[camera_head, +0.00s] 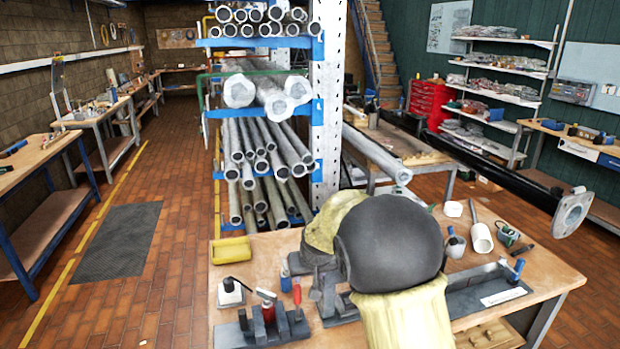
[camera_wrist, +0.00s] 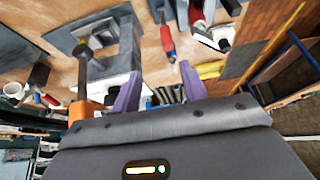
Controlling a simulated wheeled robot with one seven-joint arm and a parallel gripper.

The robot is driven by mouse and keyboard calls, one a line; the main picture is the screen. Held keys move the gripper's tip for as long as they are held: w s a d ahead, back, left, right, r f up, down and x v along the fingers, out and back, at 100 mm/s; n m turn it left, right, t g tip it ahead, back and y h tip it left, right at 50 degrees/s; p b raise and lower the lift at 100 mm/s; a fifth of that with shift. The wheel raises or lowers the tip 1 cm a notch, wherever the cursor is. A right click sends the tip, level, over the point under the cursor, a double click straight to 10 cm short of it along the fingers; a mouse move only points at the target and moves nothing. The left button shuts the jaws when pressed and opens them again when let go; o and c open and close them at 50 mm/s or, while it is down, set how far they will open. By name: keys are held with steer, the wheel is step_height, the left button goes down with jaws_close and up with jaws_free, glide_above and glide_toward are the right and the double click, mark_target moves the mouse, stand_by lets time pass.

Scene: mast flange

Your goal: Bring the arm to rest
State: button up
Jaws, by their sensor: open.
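My arm (camera_head: 390,240) rises over the near workbench (camera_head: 245,270) in the head view, its dark rounded joint and yellowish links covering the middle of the bench. My gripper's fingers are hidden in the head view. In the wrist view my gripper (camera_wrist: 159,88) shows two purple fingers spread apart with nothing between them. Beyond the fingers lie the bench top and grey metal fixtures (camera_wrist: 108,45). Whether the fingers touch anything on the bench is hard to tell.
A dark mast with a flange (camera_head: 573,213) reaches over the bench's right side. A pipe rack (camera_head: 328,110) stands behind. A yellow tray (camera_head: 231,250), a red-handled clamp (camera_head: 266,308) and a grey fixture (camera_head: 490,292) sit on the bench.

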steer(key=s+d+m+g, duration=0.1)
steer(key=s+d, duration=0.4)
steer(key=s, duration=0.3)
steer(key=s+d+f+m+g+h, duration=0.1)
steer(key=s+d, duration=0.4)
steer(key=s, duration=0.4)
steer(key=s+d+m, duration=0.1)
steer(key=s+d, duration=0.5)
steer(key=s, duration=0.3)
steer(key=shift+s+f+g, duration=0.15)
steer(key=shift+f+g, duration=0.2)
steer(key=shift+g, duration=0.05)
steer(key=shift+d, duration=0.1)
